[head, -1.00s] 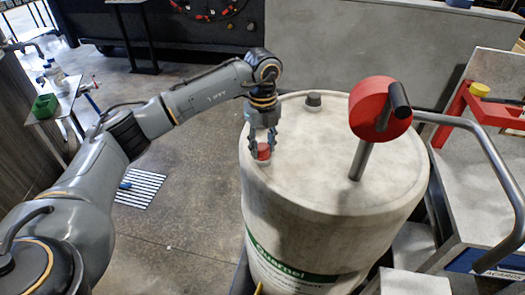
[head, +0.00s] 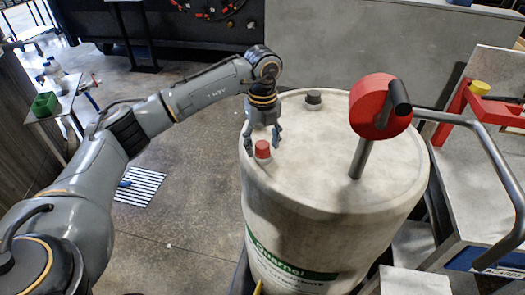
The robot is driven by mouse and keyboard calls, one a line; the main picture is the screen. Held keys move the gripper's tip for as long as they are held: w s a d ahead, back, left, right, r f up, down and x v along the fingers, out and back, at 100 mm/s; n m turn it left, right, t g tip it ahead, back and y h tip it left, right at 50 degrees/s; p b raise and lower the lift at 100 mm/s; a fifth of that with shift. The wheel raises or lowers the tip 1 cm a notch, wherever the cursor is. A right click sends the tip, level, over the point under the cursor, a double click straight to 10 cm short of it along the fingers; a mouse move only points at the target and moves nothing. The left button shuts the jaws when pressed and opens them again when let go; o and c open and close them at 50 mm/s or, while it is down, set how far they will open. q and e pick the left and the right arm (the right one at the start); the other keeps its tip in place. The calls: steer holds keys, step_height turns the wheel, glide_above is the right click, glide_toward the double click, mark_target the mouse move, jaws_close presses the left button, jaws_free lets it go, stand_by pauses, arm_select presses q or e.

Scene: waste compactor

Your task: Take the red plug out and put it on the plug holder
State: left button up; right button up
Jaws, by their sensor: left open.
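The red plug (head: 262,149) stands upright at the left edge of the pale drum's top (head: 325,160). A grey ring shows around its base. My left gripper (head: 263,145) is open just above and behind the plug, with its fingers apart on either side of it and nothing held. I cannot tell whether a finger touches the plug. My right gripper is not in view. I cannot tell for sure which thing is the plug holder.
A dark grey cap (head: 313,99) sits on the drum's far edge. A red disc with a black handle (head: 381,108) rises on a post from the drum. A bent grey pipe (head: 478,160) and a red bracket (head: 466,103) with a yellow cap (head: 479,88) are at the right.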

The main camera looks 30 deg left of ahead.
arm_select(q)
steer(key=m, duration=0.4)
steer(key=shift+m+b, duration=0.3)
steer(key=shift+b, duration=0.05)
steer(key=m+b, duration=0.1)
steer(key=m, duration=1)
steer(key=shift+b, duration=0.4)
steer(key=m, duration=0.4)
jaws_close()
steer(key=n, duration=0.3)
steer(key=shift+n, duration=1.1)
